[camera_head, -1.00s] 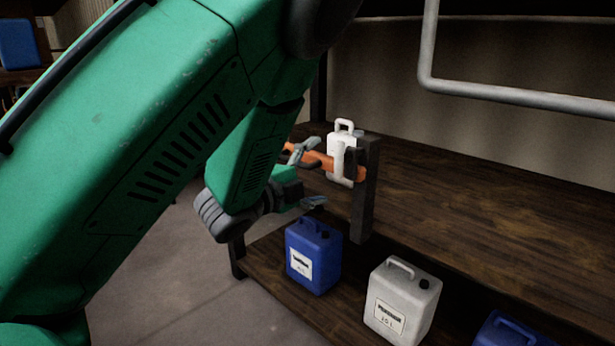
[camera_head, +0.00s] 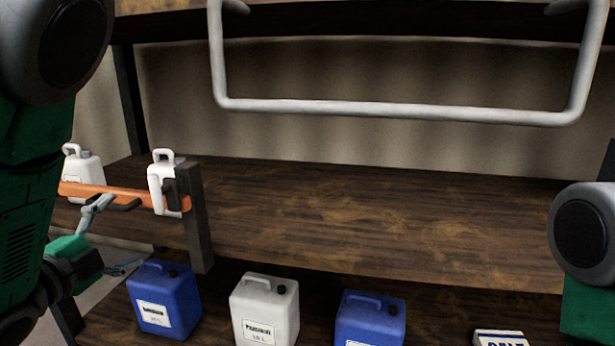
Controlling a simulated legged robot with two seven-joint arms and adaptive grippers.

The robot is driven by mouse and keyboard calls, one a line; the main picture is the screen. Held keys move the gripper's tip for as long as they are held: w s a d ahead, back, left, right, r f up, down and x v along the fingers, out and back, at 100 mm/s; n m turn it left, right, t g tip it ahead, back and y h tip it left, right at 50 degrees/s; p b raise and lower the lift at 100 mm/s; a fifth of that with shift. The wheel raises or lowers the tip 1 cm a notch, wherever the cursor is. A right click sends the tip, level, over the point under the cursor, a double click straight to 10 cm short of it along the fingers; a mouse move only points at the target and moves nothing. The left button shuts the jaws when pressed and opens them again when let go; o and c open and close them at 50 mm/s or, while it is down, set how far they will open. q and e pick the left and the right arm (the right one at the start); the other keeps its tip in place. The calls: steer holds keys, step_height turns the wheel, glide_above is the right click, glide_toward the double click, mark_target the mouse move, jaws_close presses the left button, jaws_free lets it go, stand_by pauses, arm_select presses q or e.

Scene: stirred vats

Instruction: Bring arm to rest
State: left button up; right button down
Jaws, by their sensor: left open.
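My left arm fills the left edge of the head view, green with dark joints. My left gripper (camera_head: 112,236) is open and empty, its grey fingers spread apart. It is in front of the shelf's left end, below an orange bar (camera_head: 120,192) and close to a blue canister (camera_head: 165,299). I cannot tell how far the fingers are from the bar in depth. Part of my right arm (camera_head: 588,245) shows at the right edge. My right gripper is out of view.
A wooden shelf (camera_head: 360,215) has a bare middle top. White jugs (camera_head: 162,190) stand by the bar at its left end. Below are a white canister (camera_head: 264,306), another blue canister (camera_head: 370,318) and a white labelled box (camera_head: 499,338). A grey pipe handle (camera_head: 400,110) hangs above.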

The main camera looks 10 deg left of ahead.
arm_select(q)
steer(key=s+d+f+n+g+y, duration=0.1)
steer(key=s+f+n+g, duration=0.3)
steer(key=f, duration=0.7)
steer(key=s+d+f+n+g+y, duration=0.1)
steer(key=s+f+n+g, duration=0.25)
steer(key=f, duration=0.75)
steer(key=s+d+f+n+g, duration=0.4)
steer(key=s+f, duration=0.3)
steer(key=s, duration=0.3)
steer(key=s+d+f+n+g, duration=0.4)
steer(key=s+f, duration=0.4)
steer(key=s, duration=0.2)
steer(key=shift+s+f+g+h, duration=0.2)
steer(key=shift+s+g+h, duration=0.15)
steer(key=shift+g, duration=0.3)
